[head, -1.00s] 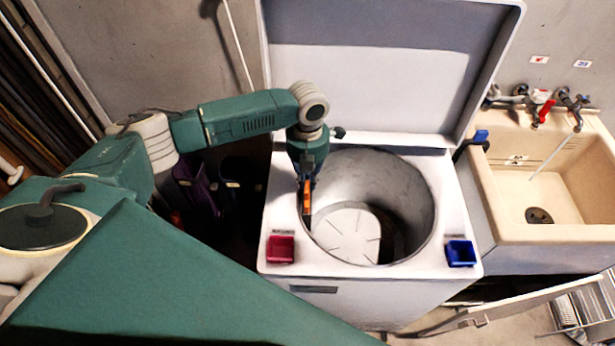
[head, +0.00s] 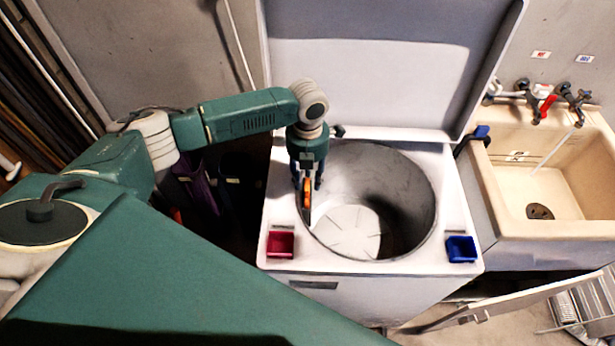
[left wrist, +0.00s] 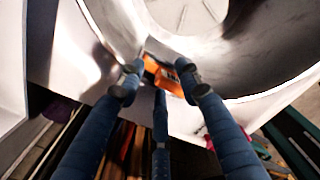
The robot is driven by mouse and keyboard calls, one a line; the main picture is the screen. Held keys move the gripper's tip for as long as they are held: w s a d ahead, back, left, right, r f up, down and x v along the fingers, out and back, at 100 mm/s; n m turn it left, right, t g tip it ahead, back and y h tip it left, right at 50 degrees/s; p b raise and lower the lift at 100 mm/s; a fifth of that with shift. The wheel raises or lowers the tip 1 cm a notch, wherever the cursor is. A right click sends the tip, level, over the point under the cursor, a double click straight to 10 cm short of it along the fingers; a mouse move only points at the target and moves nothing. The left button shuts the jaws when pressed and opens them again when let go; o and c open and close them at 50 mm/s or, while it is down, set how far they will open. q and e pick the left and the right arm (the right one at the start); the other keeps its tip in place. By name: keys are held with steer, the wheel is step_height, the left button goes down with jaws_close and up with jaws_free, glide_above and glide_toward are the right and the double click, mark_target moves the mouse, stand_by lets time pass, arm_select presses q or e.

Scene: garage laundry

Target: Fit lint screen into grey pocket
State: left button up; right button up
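An orange piece, which looks like the lint screen (head: 307,188), stands upright at the left inner rim of the washer drum; it also shows in the left wrist view (left wrist: 166,76). My left gripper (head: 307,184) points down over it, with fingers spread on both sides. In the left wrist view the fingertips (left wrist: 160,75) stand apart around the orange piece; whether any finger touches it is hard to tell. A narrow grey part, possibly the grey pocket (head: 306,214), shows just below it, largely hidden. My right gripper is out of view.
The open-topped washer (head: 455,215) has its lid (head: 370,90) raised behind. A red tray (head: 280,245) sits at its front left corner and a blue tray (head: 461,250) at the front right. A cream sink (head: 560,230) stands to the right.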

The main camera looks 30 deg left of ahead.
arm_select(q)
step_height(320, 180, up, 12)
stand_by(0.5)
stand_by(0.6)
